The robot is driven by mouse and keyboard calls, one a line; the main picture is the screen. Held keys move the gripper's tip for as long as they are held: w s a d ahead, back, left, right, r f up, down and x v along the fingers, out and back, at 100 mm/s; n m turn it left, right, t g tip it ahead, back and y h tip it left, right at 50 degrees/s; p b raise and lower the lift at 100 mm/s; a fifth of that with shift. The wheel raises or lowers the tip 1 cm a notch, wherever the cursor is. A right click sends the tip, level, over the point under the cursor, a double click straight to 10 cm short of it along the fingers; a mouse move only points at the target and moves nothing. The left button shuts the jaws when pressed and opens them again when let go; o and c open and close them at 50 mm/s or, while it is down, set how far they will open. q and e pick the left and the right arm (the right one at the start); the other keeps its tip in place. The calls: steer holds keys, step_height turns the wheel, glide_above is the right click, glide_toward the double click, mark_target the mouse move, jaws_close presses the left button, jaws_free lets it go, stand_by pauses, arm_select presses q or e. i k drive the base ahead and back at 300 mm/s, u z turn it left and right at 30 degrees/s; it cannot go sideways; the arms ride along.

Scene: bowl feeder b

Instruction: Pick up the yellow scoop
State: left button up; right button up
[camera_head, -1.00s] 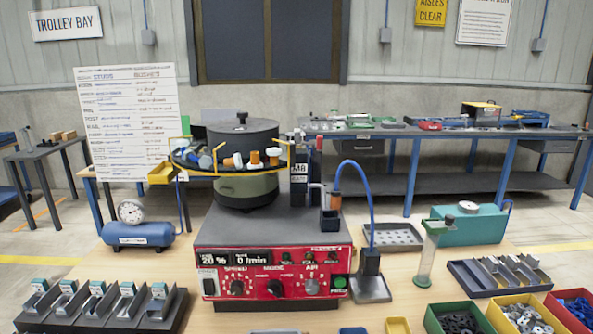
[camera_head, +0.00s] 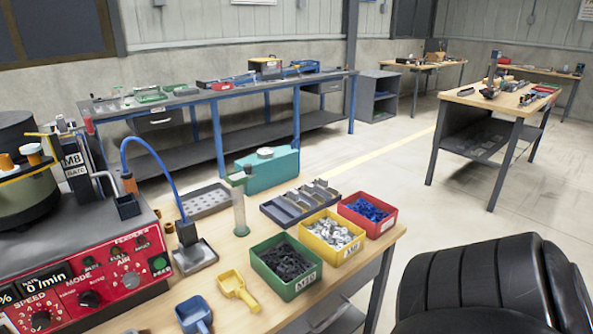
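The yellow scoop (camera_head: 238,289) lies on the wooden bench near its front edge, between a blue scoop and the green bin. Its handle points toward the lower right. Neither of my grippers shows in the head view, so I cannot see whether they are open or shut. Nothing covers the yellow scoop.
A blue scoop (camera_head: 195,315) lies left of it. Green (camera_head: 296,289), yellow (camera_head: 343,255) and red (camera_head: 382,224) bins of parts stand to its right. The red feeder control box (camera_head: 105,276) stands left. A black padded chair-like object (camera_head: 480,285) is at lower right.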

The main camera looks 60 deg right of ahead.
mark_target(230, 282)
steer(key=u, duration=0.1)
steer(key=k, duration=1.15)
steer(key=z, duration=1.7)
steer(key=i, duration=0.5)
steer(key=u, duration=0.05)
